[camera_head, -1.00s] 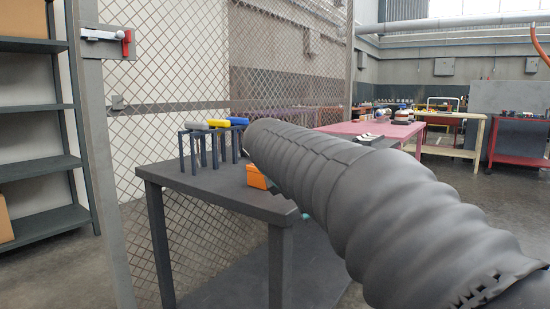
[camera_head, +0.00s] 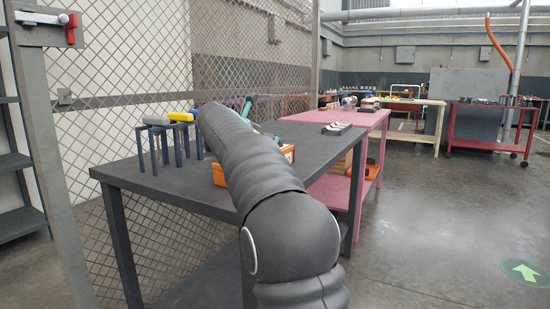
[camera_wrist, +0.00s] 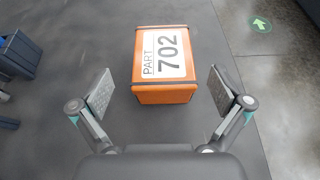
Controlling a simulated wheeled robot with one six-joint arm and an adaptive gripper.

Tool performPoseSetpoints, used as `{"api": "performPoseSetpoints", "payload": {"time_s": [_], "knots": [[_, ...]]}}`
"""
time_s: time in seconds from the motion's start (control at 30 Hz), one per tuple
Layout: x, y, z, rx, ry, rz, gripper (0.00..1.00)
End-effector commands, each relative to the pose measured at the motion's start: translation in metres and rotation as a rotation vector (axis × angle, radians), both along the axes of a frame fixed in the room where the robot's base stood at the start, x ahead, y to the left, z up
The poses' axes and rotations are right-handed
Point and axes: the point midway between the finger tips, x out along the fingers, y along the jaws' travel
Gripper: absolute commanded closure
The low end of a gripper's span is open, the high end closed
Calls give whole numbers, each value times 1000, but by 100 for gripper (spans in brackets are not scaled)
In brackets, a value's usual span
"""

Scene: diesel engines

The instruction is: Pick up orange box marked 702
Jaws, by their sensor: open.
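The orange box marked 702 (camera_wrist: 155,96) sits on the dark table in the wrist view, with a white "PART 702" label on its top. My gripper (camera_wrist: 161,92) is open, its two fingers apart at the left and right of the box's near end. Both fingers are clear of the box, and nothing is held. In the head view, one orange box (camera_head: 288,153) shows past the right side of my arm and another orange box (camera_head: 219,175) shows to its left. Their numbers cannot be read there.
The dark table (camera_head: 160,178) has stands (camera_head: 158,147) with yellow and grey parts at its left. A mesh fence (camera_head: 120,60) runs behind. A pink table (camera_head: 335,190) adjoins on the right. Open floor with a green arrow sign (camera_head: 524,273) lies at right.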

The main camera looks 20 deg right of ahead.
Motion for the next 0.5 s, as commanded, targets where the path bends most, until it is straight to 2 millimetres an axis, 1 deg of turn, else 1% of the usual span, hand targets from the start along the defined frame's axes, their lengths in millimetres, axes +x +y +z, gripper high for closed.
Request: {"api": "performPoseSetpoints", "payload": {"time_s": [0.03, 0.1, 0.37, 0.5], "knots": [[4, -7, -3, 0, 1, -2, 0], [9, -12, -7, 1, 1, -1, 0], [16, -20, -12, 1, -2, 3, 0], [21, -31, -20, 3, 0, 1, 0]]}}
